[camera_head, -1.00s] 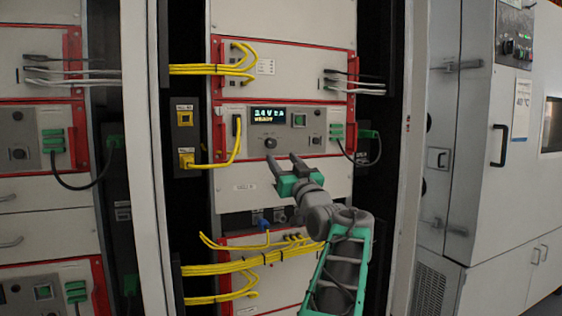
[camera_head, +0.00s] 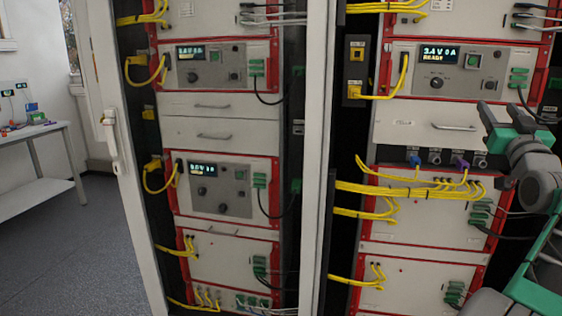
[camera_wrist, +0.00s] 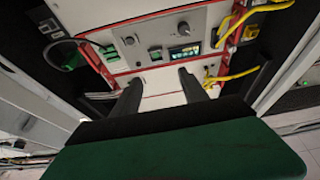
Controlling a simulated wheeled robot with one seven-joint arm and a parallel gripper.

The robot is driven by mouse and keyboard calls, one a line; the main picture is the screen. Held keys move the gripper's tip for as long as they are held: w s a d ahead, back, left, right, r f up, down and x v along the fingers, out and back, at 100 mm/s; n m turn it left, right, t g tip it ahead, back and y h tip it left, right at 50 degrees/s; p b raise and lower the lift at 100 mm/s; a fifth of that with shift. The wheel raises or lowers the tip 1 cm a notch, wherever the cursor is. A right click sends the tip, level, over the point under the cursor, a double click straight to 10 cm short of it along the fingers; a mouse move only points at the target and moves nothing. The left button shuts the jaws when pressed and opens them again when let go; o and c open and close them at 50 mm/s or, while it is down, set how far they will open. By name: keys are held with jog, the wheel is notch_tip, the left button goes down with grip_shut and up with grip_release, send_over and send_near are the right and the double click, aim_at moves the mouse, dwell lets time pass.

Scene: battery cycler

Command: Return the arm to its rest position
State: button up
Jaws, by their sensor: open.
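My gripper (camera_head: 501,115) is at the right of the head view, in front of the right-hand battery cycler rack. Its two dark fingers are apart and nothing shows between them. In the wrist view my gripper (camera_wrist: 158,85) is also open and empty, with the fingers pointing toward a cycler panel (camera_wrist: 150,42). That panel has a lit display, a knob and a green button. My gripper appears apart from the panel. The arm runs down to the lower right corner of the head view.
The right rack's unit has a lit display (camera_head: 438,54). Yellow cables (camera_head: 410,190) stick out below it. A white post (camera_head: 318,150) separates it from the left rack (camera_head: 215,130). A table (camera_head: 40,150) with small items stands at far left. Grey floor (camera_head: 75,250) there is clear.

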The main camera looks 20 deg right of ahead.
jog(key=w+a+f+n+g+y+p, duration=0.1)
jog(key=w+a+f+g+y+p, duration=0.45)
jog(key=w+a, duration=0.8)
jog(key=a+f+n+g+y+p, duration=0.1)
jog(key=a+f+y, duration=0.1)
jog(key=a+f, duration=0.45)
jog(key=a+f+n+y+p, duration=0.15)
jog(key=a+f, duration=0.25)
jog(key=a, duration=0.6)
jog(key=s+a+f+g+y+p, duration=0.1)
jog(key=s+a+f+g+p, duration=0.1)
jog(key=s+a+f, duration=0.3)
jog(key=a+f+g+y+p, duration=0.1)
jog(key=a+f+g, duration=0.1)
jog(key=a, duration=0.5)
jog(key=s+a+f+n+g+p, duration=0.1)
jog(key=s+a+f, duration=0.3)
jog(key=s, duration=0.4)
jog(key=s+a+f+n+g+p, duration=0.1)
jog(key=s+a+f+g, duration=0.3)
jog(key=s, duration=0.4)
jog(key=shift+a+f+y+p, duration=0.3)
jog(key=shift+a+f+p, duration=0.3)
jog(key=shift+a, duration=0.45)
